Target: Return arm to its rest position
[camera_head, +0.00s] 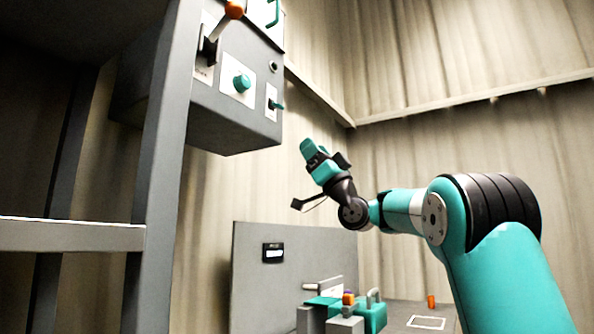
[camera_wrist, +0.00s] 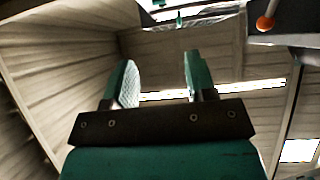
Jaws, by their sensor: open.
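My arm (camera_head: 500,240) rises from the lower right of the head view and bends to the left. My gripper (camera_head: 306,146) is raised in the open space in front of the corrugated wall, below and right of the grey control box. In the wrist view my gripper (camera_wrist: 158,75) shows two teal fingers standing apart with nothing between them. The gripper touches nothing that I can see.
A grey control box (camera_head: 235,130) with an orange-knobbed lever (camera_head: 235,10) and a teal knob (camera_head: 242,83) hangs upper left. A grey post (camera_head: 165,170) stands left. Below are a grey panel (camera_head: 290,240), a teal fixture (camera_head: 375,316) and an orange piece (camera_head: 431,302).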

